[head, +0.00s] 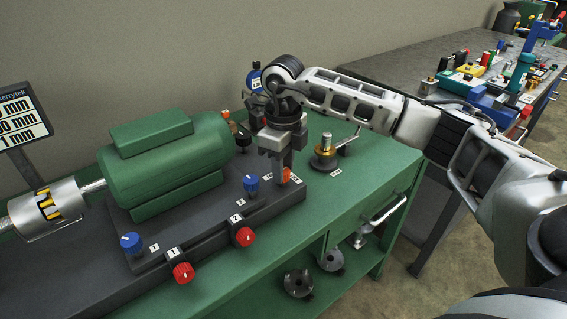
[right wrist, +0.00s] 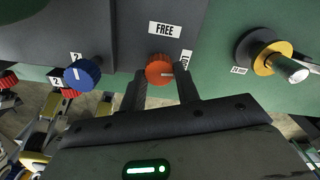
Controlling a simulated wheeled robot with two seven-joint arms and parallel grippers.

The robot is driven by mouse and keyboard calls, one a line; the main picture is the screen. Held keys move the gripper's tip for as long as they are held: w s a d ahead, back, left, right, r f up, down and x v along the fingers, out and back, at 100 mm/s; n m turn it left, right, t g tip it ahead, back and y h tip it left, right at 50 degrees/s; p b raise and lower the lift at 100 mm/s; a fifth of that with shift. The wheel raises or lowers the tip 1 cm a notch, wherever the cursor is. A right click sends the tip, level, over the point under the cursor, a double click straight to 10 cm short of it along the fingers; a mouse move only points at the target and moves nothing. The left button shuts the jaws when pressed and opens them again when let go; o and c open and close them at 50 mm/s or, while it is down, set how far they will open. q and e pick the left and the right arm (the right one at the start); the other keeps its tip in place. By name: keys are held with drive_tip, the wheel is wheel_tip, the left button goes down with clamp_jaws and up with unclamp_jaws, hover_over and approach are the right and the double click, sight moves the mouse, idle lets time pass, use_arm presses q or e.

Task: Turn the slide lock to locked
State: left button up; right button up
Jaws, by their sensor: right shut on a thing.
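The slide lock is an orange knob (right wrist: 160,69) on the dark base plate of the green machine. In the right wrist view a FREE label (right wrist: 164,29) lies above it and a partly hidden LOCK label (right wrist: 187,57) lies to its right. The knob's pale mark points right, roughly toward the LOCK side. In the head view the knob (head: 287,174) shows between the fingers. My right gripper (head: 281,172) points down and is shut on the knob; its fingers also show in the right wrist view (right wrist: 162,92). My left gripper is out of view.
A blue knob (head: 250,184) and a red knob (head: 244,237) sit near the gripper. A brass-and-black lever fitting (head: 325,152) stands to the right on the green bench (head: 345,190). The green motor body (head: 165,160) rises to the left.

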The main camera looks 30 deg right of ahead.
drive_tip(key=shift+r+m, duration=0.1)
drive_tip(key=shift+m, duration=0.8)
drive_tip(key=o, duration=1)
drive_tip(key=shift+c, duration=0.2)
use_arm(q)
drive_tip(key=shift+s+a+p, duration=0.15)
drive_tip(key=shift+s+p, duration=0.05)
drive_tip(key=shift+p, duration=0.25)
use_arm(e)
wheel_tip(320, 180, up, 16)
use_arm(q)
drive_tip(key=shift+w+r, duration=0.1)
